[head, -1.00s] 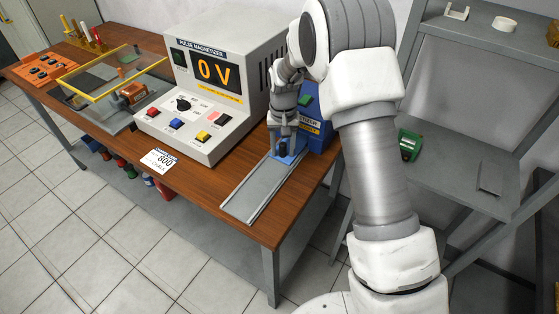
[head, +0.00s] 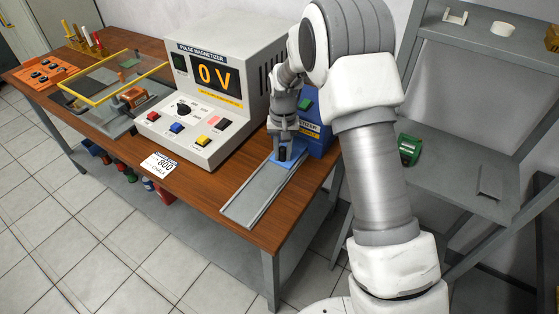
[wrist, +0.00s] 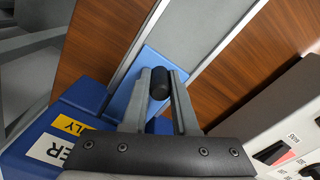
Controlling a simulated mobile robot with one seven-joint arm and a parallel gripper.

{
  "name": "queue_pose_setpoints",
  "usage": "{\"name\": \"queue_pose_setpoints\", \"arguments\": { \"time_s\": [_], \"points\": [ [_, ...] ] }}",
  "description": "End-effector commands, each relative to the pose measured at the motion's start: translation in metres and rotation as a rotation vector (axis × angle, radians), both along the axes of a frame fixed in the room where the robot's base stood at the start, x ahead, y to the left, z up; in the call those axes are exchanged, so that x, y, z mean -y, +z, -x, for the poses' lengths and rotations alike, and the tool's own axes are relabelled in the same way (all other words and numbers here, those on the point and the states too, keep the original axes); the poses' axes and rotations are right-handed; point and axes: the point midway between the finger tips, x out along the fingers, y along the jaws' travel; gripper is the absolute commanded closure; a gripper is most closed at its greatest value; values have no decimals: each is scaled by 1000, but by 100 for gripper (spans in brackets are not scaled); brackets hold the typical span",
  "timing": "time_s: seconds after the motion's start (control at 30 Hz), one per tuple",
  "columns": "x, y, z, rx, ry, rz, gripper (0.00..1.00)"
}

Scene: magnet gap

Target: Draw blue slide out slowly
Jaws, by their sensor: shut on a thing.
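The blue slide (head: 292,158) lies at the upper end of a grey rail track (head: 257,191), at the mouth of the blue demagnetizer box (head: 318,137). A black knob (head: 282,153) stands up from the slide. My gripper (head: 283,148) comes down from above and is shut on this knob. In the wrist view, the two fingers (wrist: 160,90) flank the black knob (wrist: 160,84), with the blue slide (wrist: 150,64) beneath. The inner part of the slide is hidden by my gripper and the box.
The pulse magnetizer (head: 208,95) reads 0 V and stands left of the track. A card marked 800 (head: 159,164) lies on the wooden table (head: 196,196). The lower track is clear down to the table's front edge. A grey shelf (head: 460,180) stands at right.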

Motion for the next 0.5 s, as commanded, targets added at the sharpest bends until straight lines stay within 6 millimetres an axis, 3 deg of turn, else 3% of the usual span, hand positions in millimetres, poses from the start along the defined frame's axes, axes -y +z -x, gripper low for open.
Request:
{"name": "queue_pose_setpoints", "arguments": {
  "time_s": [0.5],
  "points": [
    [-20,-6,33,-12,4,2,100]
  ]
}}
